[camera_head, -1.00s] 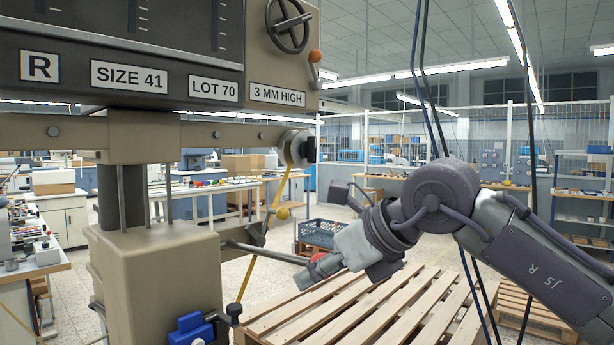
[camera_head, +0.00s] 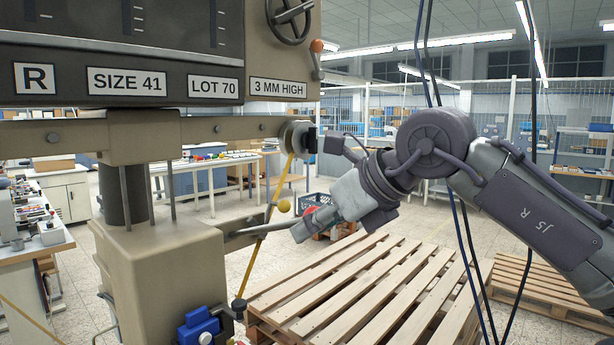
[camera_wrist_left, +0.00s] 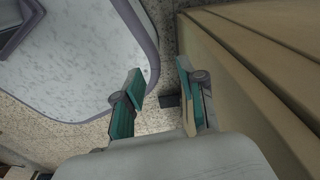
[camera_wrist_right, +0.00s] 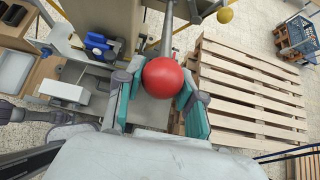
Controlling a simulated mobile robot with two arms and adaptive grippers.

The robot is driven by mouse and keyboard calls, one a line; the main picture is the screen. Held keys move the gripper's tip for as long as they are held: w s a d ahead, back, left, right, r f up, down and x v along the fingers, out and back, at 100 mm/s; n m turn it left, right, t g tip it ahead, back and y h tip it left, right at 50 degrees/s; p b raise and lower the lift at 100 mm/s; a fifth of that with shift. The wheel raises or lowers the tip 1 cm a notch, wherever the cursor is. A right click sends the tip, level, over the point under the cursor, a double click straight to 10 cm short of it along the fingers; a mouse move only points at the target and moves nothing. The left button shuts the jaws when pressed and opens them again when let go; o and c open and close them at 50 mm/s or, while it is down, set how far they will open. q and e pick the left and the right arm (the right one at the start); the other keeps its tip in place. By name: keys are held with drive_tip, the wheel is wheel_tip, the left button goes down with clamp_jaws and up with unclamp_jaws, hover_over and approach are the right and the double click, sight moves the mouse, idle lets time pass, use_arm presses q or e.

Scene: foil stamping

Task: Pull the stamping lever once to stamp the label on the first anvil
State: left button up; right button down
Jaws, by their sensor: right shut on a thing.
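The stamping lever (camera_head: 262,229) is a grey rod at the right side of the beige press (camera_head: 165,270), ending in a red ball knob (camera_head: 308,212). My right gripper (camera_head: 303,228) is at that knob. In the right wrist view the red knob (camera_wrist_right: 163,77) sits between the two teal-padded fingers (camera_wrist_right: 160,92), which are shut on it. The rod now slopes slightly up toward the knob. My left gripper (camera_wrist_left: 158,88) shows only in its wrist view, fingers apart with nothing between them. I cannot make out the label or the first anvil.
A blue clamp-like part (camera_head: 198,328) sits low on the press. A wooden pallet (camera_head: 375,285) lies on the floor at right; dark cables (camera_head: 457,220) hang in front of it.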

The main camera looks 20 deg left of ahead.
drive_tip(key=r, duration=0.1)
drive_tip(key=r+p, duration=0.2)
drive_tip(key=shift+w+a+r, duration=0.1)
drive_tip(key=shift+w+a, duration=0.1)
drive_tip(key=shift+a, duration=0.05)
drive_tip(key=shift+a+r+p, duration=0.2)
drive_tip(key=shift+r+p, duration=0.05)
drive_tip(key=shift+p, duration=0.25)
drive_tip(key=r+p, duration=0.2)
drive_tip(key=a+r+p, duration=0.1)
drive_tip(key=shift+w+a, duration=0.1)
drive_tip(key=shift+w, duration=0.2)
drive_tip(key=c, duration=0.8)
unclamp_jaws()
drive_tip(key=shift+o, duration=0.8)
drive_tip(key=shift+s, duration=0.1)
drive_tip(key=shift+f, duration=0.15)
